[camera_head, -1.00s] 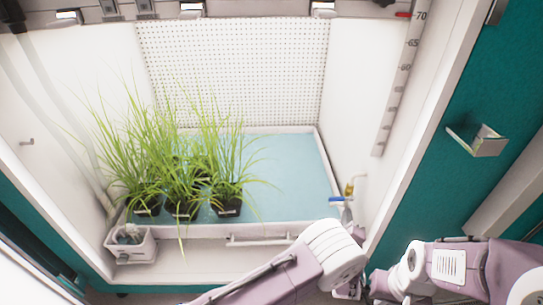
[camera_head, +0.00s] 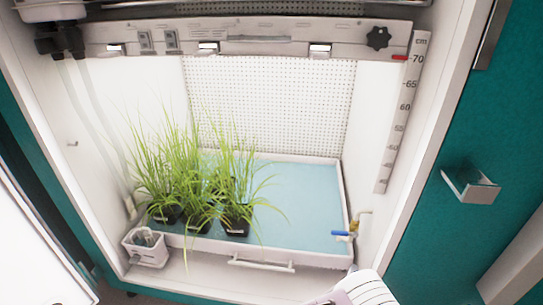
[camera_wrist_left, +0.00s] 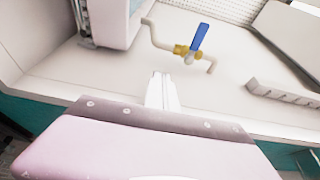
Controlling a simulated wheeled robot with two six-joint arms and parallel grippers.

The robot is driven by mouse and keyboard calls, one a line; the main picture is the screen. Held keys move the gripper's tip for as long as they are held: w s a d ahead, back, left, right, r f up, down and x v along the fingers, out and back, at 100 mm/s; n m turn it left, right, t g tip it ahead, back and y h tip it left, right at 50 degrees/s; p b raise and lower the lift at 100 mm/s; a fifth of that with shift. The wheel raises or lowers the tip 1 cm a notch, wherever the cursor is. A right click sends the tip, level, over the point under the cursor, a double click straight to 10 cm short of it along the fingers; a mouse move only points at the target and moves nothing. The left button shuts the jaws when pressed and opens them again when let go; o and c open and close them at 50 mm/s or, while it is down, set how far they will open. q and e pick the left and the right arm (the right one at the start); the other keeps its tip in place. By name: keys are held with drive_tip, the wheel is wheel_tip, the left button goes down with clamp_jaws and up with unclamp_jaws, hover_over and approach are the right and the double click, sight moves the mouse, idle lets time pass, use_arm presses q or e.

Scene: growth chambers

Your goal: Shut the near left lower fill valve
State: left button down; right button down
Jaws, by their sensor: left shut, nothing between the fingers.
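The fill valve sits at the right front of the blue-floored tray (camera_head: 300,205). It has a brass body (camera_head: 354,226) on a thin pipe from the right wall and a blue lever (camera_head: 341,233) pointing left, crosswise to the pipe. In the left wrist view the blue lever (camera_wrist_left: 200,38) stands out across the brass body (camera_wrist_left: 183,50). My left gripper (camera_wrist_left: 163,92) is shut and empty, a little short of the valve and not touching it. In the head view only part of my left arm shows at the bottom edge; its fingertips cannot be made out. My right gripper is out of view.
Potted grassy plants (camera_head: 200,205) stand at the tray's left. A white box (camera_head: 147,250) sits at the front left corner. A bar handle (camera_head: 262,265) runs along the tray front. A graduated scale (camera_head: 401,120) and a door handle (camera_head: 470,186) are at the right.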

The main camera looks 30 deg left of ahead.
use_arm(q)
drive_tip(key=w+a+r+n+y+p, duration=0.2)
drive_tip(key=a+r+n+y+p, duration=0.25)
drive_tip(key=r, duration=0.65)
drive_tip(key=w+a+r+n+y+p, duration=0.25)
drive_tip(key=a+r+p, duration=0.25)
drive_tip(key=a+r, duration=0.4)
drive_tip(key=s+a+r+n+g+y+p, duration=0.2)
drive_tip(key=s+a+r+n+y+p, duration=0.1)
drive_tip(key=a+r, duration=0.3)
drive_tip(key=s+a+r+n+g+y+p, duration=0.2)
drive_tip(key=s+a+r+n+g+y, duration=0.1)
drive_tip(key=a+r+y, duration=0.2)
drive_tip(key=shift+a+r+n+g+p, duration=0.3)
drive_tip(key=shift+a+r+p, duration=0.1)
drive_tip(key=shift+a+r, duration=0.3)
